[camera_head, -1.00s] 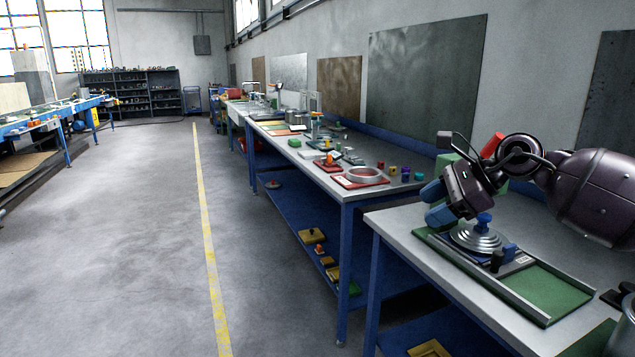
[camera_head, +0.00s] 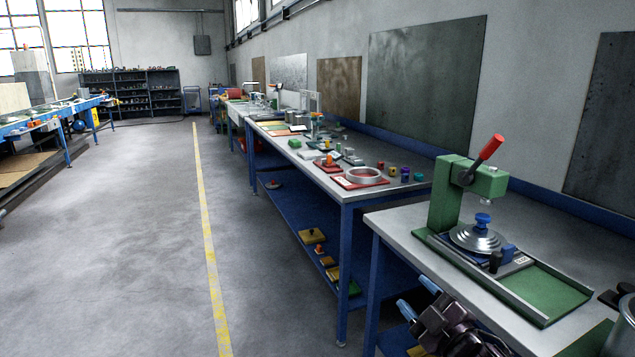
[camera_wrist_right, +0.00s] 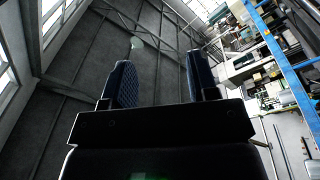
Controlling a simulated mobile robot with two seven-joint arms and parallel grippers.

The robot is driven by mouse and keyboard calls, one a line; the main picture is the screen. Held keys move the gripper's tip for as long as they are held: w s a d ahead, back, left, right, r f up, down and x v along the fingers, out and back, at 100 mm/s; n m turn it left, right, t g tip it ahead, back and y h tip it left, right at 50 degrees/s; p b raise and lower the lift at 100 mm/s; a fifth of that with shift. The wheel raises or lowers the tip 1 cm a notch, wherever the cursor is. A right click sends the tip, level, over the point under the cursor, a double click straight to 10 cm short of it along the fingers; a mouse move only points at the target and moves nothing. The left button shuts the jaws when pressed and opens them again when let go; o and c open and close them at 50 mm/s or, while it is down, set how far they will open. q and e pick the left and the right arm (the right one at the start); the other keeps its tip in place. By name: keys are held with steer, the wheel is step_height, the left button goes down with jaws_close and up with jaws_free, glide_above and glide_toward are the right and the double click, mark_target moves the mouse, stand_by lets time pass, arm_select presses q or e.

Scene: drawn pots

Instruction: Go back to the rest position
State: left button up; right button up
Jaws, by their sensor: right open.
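My right gripper (camera_head: 420,296) is low in front of the near bench's front edge in the head view, apart from the things on the bench. In the right wrist view its two blue-padded fingers (camera_wrist_right: 160,85) stand well apart with nothing between them, and the camera faces up toward the ceiling. My left gripper is not in view.
The near bench (camera_head: 400,225) holds a green press (camera_head: 447,195) with a red-tipped lever. A silver stepped disc with a blue knob (camera_head: 483,220) sits on its tray. Another bench (camera_head: 400,160) stands behind. The floor (camera_head: 110,230) at left is clear.

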steer(key=s+d+f+m+g+h, duration=0.2)
steer(key=s+d+f+m, duration=0.1)
steer(key=s+f, duration=0.6)
steer(key=s+d+f+m+g+h, duration=0.2)
steer(key=s+f+m, duration=0.4)
steer(key=s+f, duration=0.3)
steer(key=s+d+f+m+g+h, duration=0.2)
steer(key=s+f, duration=0.6)
steer(key=s, duration=0.5)
steer(key=shift+d+f+m+g+h, duration=0.4)
steer(key=shift+d+m+h, duration=0.45)
steer(key=shift+m, duration=0.35)
